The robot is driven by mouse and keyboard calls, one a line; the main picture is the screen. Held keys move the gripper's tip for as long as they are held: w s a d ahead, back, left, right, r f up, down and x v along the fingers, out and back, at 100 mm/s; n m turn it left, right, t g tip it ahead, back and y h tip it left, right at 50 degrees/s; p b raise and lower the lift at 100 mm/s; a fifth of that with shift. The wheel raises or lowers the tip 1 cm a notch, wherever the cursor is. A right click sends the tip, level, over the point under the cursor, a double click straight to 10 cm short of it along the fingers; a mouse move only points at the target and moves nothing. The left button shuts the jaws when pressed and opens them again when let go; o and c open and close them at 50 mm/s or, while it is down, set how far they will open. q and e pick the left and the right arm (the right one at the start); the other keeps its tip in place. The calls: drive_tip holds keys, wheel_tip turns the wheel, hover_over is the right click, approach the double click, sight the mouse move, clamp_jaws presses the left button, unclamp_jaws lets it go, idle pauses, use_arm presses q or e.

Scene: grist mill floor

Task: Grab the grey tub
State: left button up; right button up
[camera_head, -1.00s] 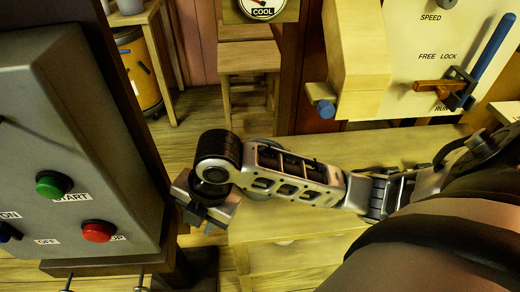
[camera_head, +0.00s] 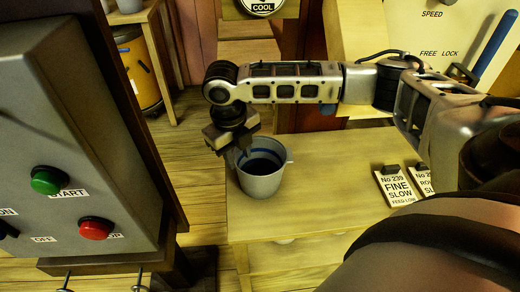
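A grey tub (camera_head: 262,184) with a small side lug and a blue band inside stands upright on the wooden table, near its left edge. My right gripper (camera_head: 238,153) hangs at the tub's upper left rim and points down. It overlaps the rim in the picture; I cannot tell whether it touches. Its fingers are small and dark, so whether they are open or shut is unclear. My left gripper is not in view.
The wooden table (camera_head: 325,185) has clear room right of the tub, then label cards (camera_head: 397,187) with dark clips. A grey control panel (camera_head: 75,130) with green and red buttons stands at left. Behind are a wooden stool, an orange barrel (camera_head: 137,72) and a lever panel.

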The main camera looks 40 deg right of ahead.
sight(240, 177)
wheel_tip(240, 177, down, 8)
drive_tip(key=shift+b, duration=0.35)
clamp_jaws()
